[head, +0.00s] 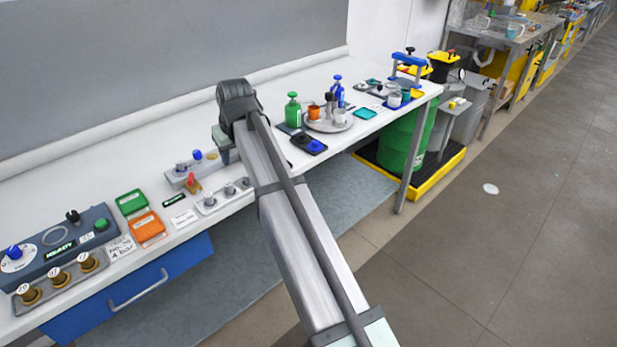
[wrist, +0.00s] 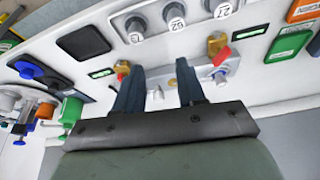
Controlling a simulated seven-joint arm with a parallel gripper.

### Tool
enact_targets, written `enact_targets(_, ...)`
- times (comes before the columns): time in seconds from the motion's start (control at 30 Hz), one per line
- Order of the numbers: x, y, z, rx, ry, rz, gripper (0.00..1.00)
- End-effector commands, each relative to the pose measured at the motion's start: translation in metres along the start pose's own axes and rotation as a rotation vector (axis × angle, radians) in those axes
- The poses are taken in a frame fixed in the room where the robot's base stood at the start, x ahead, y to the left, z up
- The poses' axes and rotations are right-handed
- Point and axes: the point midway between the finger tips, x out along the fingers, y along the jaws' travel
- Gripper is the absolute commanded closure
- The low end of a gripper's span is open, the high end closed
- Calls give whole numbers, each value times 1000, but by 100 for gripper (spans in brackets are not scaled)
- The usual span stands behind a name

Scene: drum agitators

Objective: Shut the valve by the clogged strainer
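A grey manifold block (head: 182,181) sits on the bench, carrying small cylinders, one with a blue top (head: 197,155) and one amber (head: 212,156). A red-handled valve (head: 193,184) is at its front. In the wrist view, one brass valve with a red handle (wrist: 218,52) is right of my fingers and another red-handled brass valve (wrist: 122,70) is at the left, partly behind a finger. My gripper (wrist: 160,68) is open and empty, its fingers over the manifold between the two valves. The fingers hide part of the manifold; I cannot tell which strainer is clogged.
A plate with three grey knobs (head: 209,208) lies at the bench's front edge. Green (head: 131,203) and orange (head: 147,227) boxes and a control panel (head: 55,243) are to the left. Bottles and a round tray (head: 318,123) stand to the right, beyond a black pad (head: 303,140).

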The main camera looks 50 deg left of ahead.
Motion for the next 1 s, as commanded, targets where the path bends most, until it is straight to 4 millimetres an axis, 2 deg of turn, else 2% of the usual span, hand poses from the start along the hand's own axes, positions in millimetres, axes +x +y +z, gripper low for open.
enact_targets(0.2,10,30,18,41,-10,13,61)
enact_targets(1.0,44,131,90,184,-45,57,61)
